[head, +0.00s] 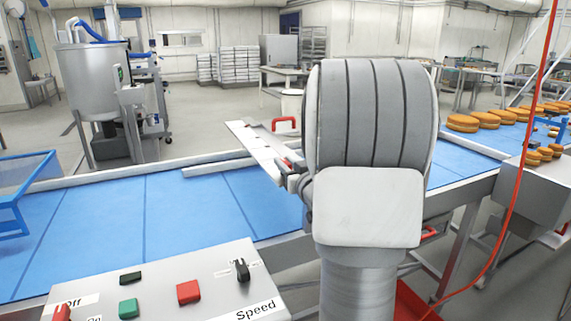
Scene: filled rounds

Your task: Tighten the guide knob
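The guide (258,143), a pale flat bar, stands out over the blue conveyor belt, left of my arm. A red loop-shaped handle (285,123) shows just behind it. A small red part (289,162) shows at the bar's near end, partly covered; I cannot tell whether it is the guide knob. My arm's large wrist hides the area to the right. Dark pieces of my gripper (290,178) seem to show at the wrist's left edge, close to the guide's near end. The fingers are too hidden to tell whether they are open or what they touch.
A control panel (215,296) with a green button (129,308), a red button (188,292) and a black speed knob (242,269) stands at front left. A red cable (524,150) hangs at right. Round orange-brown pieces (487,117) lie on the belt's far right.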

